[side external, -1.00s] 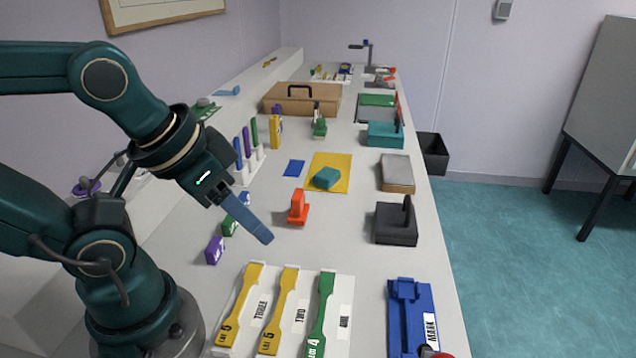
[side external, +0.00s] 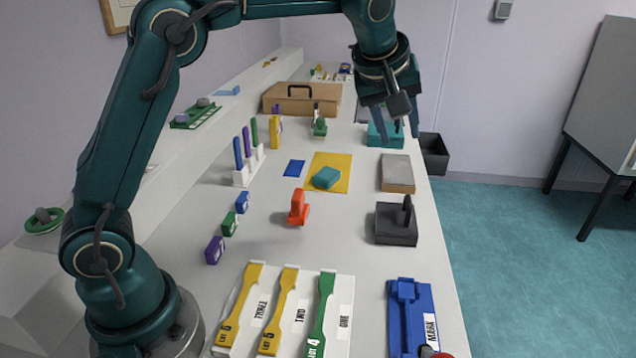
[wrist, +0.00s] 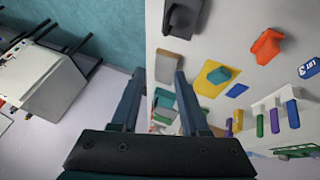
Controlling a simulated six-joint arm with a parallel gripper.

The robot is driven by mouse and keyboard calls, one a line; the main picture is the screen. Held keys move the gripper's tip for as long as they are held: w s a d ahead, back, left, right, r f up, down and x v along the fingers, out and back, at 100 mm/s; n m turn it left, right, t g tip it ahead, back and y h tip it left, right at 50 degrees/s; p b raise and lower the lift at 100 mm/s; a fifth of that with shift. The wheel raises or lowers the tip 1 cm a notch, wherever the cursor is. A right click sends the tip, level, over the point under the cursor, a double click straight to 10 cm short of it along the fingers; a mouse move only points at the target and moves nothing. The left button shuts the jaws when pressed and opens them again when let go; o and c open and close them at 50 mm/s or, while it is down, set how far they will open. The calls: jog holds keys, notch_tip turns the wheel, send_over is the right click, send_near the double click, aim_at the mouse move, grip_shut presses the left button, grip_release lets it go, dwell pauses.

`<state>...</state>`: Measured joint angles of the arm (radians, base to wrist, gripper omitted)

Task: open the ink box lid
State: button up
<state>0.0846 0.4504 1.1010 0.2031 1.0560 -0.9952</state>
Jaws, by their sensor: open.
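A teal box (side external: 377,141) with an upright handle stands at the far right of the bench. A black box (side external: 396,225) with an upright dark handle stands nearer, right of the red stamp. Neither carries a readable label, so I cannot tell which is the ink box; both look shut. My gripper (side external: 397,126) is open, pointing down above or in front of the teal box, and partly hides it. In the wrist view my gripper (wrist: 159,78) has its fingers apart, with part of the teal box (wrist: 164,98) between them. I see no contact. The black box (wrist: 182,18) lies off to the side.
A grey-topped block (side external: 397,171) stands between the two boxes. A yellow mat (side external: 335,165) with a teal block (side external: 327,178), a red stamp (side external: 298,208) and a brown case (side external: 301,100) are to the left. The bench's right edge is close to both boxes.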

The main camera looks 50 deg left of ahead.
aim_at(409, 199)
jog(key=shift+g, duration=0.9)
jog(key=d+x, duration=0.1)
jog(key=x, duration=0.8)
jog(key=d+x, duration=0.1)
jog(key=x, duration=0.3)
jog(key=shift+s+d+f, duration=0.1)
jog(key=shift+s+f, duration=0.05)
jog(key=shift+f, duration=0.2)
jog(key=shift+s+d+f, duration=0.15)
jog(key=shift+f, duration=0.2)
jog(key=shift+w+a+f, duration=0.1)
jog(key=shift+w+f, duration=0.1)
jog(key=shift+f, duration=0.2)
jog(key=shift+c, duration=0.3)
grip_shut()
